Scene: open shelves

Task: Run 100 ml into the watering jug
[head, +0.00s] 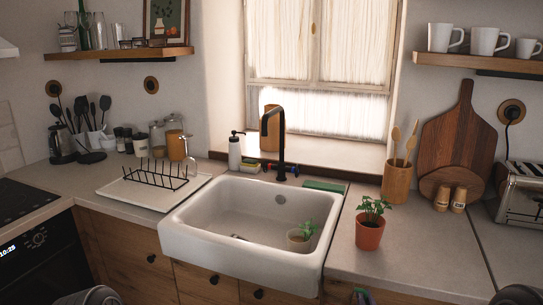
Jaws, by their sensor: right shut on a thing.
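The black tap (279,138) stands behind the white sink (190,240), its spout over the basin. Small blue and red parts show at its base. I cannot make out a watering jug in this view. My left gripper is not in view.
A pale pot with a plant (297,241) stands in the sink at the right. A terracotta pot with a plant (369,233) is on the counter beside it. A drying rack (155,178) is left; a toaster (522,192) is far right. The right front counter is clear.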

